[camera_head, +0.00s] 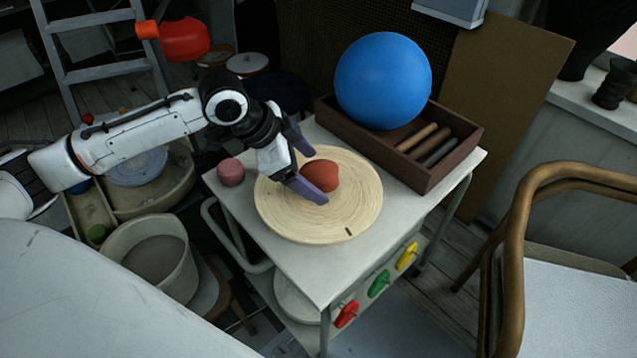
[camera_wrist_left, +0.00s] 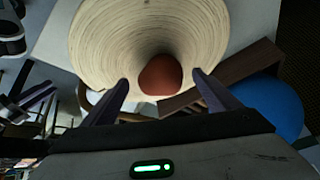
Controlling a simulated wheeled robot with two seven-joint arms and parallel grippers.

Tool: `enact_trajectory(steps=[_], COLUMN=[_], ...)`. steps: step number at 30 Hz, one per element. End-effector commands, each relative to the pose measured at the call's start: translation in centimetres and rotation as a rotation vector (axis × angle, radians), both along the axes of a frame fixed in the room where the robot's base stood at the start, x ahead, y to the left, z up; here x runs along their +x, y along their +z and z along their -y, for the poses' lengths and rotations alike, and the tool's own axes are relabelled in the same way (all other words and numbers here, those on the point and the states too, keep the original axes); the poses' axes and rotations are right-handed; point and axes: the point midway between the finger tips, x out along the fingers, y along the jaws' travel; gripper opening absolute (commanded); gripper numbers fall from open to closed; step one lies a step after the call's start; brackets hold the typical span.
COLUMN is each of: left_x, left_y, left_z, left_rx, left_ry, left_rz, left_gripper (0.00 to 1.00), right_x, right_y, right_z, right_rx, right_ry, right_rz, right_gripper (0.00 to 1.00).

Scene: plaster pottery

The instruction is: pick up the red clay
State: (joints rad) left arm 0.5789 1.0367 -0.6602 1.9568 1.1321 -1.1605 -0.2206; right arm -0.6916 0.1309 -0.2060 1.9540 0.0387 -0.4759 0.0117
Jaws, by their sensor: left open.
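The red clay (camera_head: 320,175) is a rounded red-brown lump on a round pale wooden board (camera_head: 345,222) on the white cart top. My left gripper (camera_head: 318,172) is open, with its purple fingers to either side of the clay in the head view; contact cannot be told. In the left wrist view the clay (camera_wrist_left: 160,75) lies between and just beyond the open fingertips (camera_wrist_left: 160,80). My right gripper is not in view.
A brown wooden box (camera_head: 428,178) with rods and a big blue ball (camera_head: 383,80) sits at the cart's back right. A wooden-armed chair (camera_head: 513,230) stands to the right.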

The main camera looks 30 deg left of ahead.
Motion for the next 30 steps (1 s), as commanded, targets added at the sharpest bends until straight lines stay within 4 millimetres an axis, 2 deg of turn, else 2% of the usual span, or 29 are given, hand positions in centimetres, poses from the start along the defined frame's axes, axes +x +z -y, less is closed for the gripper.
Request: enact_trajectory(steps=[4,11,24,25,30], left_x=[0.56,0.60,0.58,0.77,0.77], left_y=[-1.05,-1.09,-1.05,-0.67,-0.67], left_z=[0.43,0.42,0.42,0.47,0.47], left_rx=[0.000,0.000,0.000,-0.003,-0.003], left_ry=[-0.001,0.000,0.000,0.000,0.000], left_rz=[0.001,0.002,0.002,0.011,0.011], left_gripper=[0.82,0.82,0.08,0.06,0.05], right_x=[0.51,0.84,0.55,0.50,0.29], right_y=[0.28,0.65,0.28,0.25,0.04], right_z=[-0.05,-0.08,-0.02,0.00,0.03], right_rx=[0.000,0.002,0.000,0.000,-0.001], right_ry=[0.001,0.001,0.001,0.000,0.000], right_rz=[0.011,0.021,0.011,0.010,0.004], right_gripper=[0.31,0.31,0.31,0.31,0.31])
